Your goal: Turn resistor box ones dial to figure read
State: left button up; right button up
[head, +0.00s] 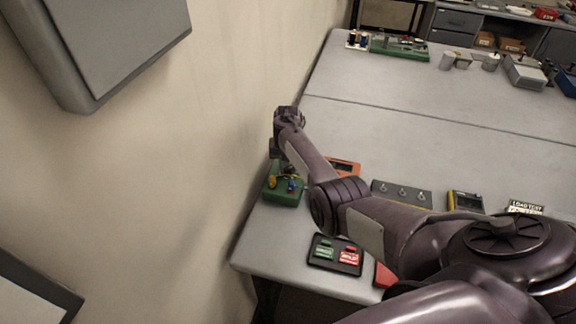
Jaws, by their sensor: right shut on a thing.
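My right arm comes in from the lower right and reaches over the table to its left edge by the wall. My right gripper (275,149) points down there, behind and a little above a green box (283,196) with yellow, blue and dark parts on top. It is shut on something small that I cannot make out. A dark grey box with several light knobs or switches (402,193) lies right of my forearm; it may be the resistor box, but no dial marks or figures are legible. My left gripper is not in view.
A black tray (322,262) with green and red tags lies at the near edge. An orange thing (345,166) is partly behind my arm. A yellow-edged meter (466,202) and a "LOAD TEST" sign (525,207) stand right. The table's middle (400,130) is clear; the wall is close left.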

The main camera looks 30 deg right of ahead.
aim_at(288, 169)
jog(key=shift+m, duration=1.2)
jog(key=o, duration=1)
jog(key=shift+r, duration=0.1)
jog(key=shift+r, duration=0.25)
jog(key=shift+r+b, duration=0.75)
jog(key=shift+r, duration=2.75)
jog(key=shift+a, duration=0.1)
